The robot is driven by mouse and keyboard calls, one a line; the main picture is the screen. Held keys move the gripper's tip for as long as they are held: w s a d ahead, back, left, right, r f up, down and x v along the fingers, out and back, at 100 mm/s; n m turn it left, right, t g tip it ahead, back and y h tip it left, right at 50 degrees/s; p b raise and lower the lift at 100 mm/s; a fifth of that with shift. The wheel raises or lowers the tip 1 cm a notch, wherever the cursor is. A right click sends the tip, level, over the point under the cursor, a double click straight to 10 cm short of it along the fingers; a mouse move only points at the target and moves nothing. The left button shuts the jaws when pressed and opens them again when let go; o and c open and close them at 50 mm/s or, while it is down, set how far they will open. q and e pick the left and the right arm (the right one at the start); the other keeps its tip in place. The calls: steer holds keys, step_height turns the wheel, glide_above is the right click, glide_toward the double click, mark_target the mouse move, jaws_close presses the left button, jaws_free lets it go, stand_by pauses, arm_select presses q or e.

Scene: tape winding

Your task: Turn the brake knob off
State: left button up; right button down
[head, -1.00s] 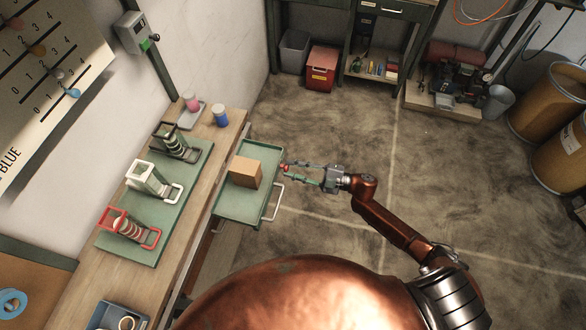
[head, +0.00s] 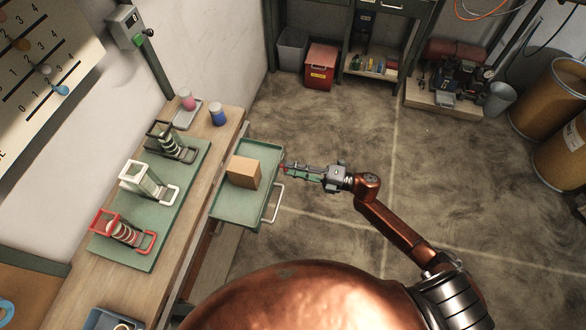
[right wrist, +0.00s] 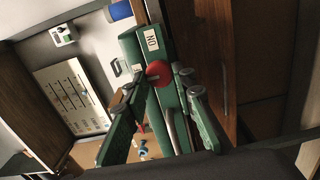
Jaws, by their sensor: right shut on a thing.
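The red brake knob (right wrist: 159,73) shows in the right wrist view on a green panel, close to a white label (right wrist: 152,40) that reads ON upside down. In the head view only a small bit of red shows at the fingertips, at the right edge of the green tray. My right gripper (head: 287,169) is shut on the knob, its fingers on either side of it in the right wrist view. My left gripper is not in view.
The green tray (head: 233,210) bears a cardboard box (head: 243,172) and has a pale handle (head: 273,205). A wooden bench (head: 175,245) with white, red and dark holders on a green mat stands to the left. Open floor lies right of the tray.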

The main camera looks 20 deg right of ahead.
stand_by(0.5)
steer(key=c, duration=1.7)
jaws_free()
steer(key=shift+o, duration=0.2)
steer(key=v, duration=1.2)
